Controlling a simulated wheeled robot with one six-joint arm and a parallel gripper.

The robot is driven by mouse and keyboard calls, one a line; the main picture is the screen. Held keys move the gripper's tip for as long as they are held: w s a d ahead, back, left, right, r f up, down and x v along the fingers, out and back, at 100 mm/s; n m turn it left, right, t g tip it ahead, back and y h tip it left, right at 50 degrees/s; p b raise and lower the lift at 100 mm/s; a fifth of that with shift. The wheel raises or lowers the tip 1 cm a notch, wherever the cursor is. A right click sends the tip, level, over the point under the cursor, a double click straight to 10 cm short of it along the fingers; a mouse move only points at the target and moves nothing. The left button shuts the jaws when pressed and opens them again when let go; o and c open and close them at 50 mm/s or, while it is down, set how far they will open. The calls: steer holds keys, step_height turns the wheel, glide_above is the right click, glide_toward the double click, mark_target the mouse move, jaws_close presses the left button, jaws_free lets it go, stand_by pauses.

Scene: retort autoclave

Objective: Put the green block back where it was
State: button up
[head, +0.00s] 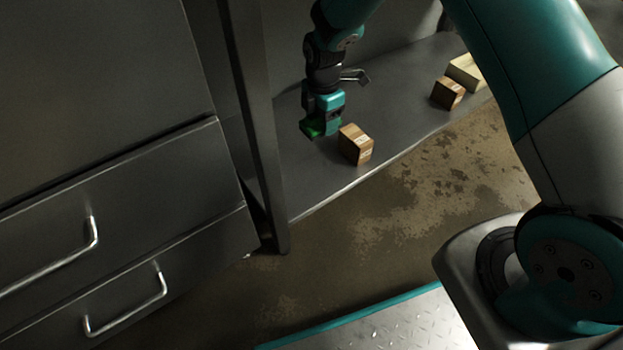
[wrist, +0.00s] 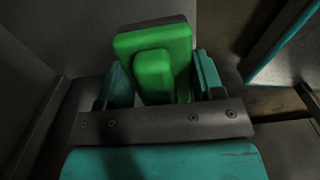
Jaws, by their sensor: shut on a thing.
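The green block (wrist: 180,48) is between the two fingers of my gripper (wrist: 163,85) in the wrist view, and the fingers are shut on it. In the head view my gripper (head: 322,128) points down at the left part of a grey metal shelf. Only a little of the green block (head: 313,128) shows there, at the left side of the fingers. I cannot tell whether the block touches the shelf or is held just above it.
A brown box (head: 355,144) stands on the grey shelf (head: 310,187) just right of my gripper. Another brown box (head: 447,92) and a pale box (head: 465,71) are farther right. A metal post (head: 262,130) and drawers (head: 120,200) are at left. Bare shelf lies between the boxes.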

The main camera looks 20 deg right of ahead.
mark_target(317, 177)
steer(key=shift+w+d+f, duration=0.1)
steer(key=shift+w, duration=0.15)
steer(key=shift+a, duration=0.35)
step_height(317, 177, down, 20)
steer(key=b, duration=0.9)
steer(key=shift+r+b, duration=0.25)
steer(key=shift+b, duration=0.1)
steer(key=shift+f, duration=0.1)
steer(key=shift+f, duration=0.15)
steer(key=o, duration=0.9)
steer(key=shift+c, duration=0.2)
steer(key=shift+f+b, duration=0.1)
steer(key=shift+b, duration=0.2)
step_height(317, 177, up, 18)
steer(key=p, duration=1.1)
steer(key=shift+s+f, duration=0.1)
steer(key=shift+f, duration=0.05)
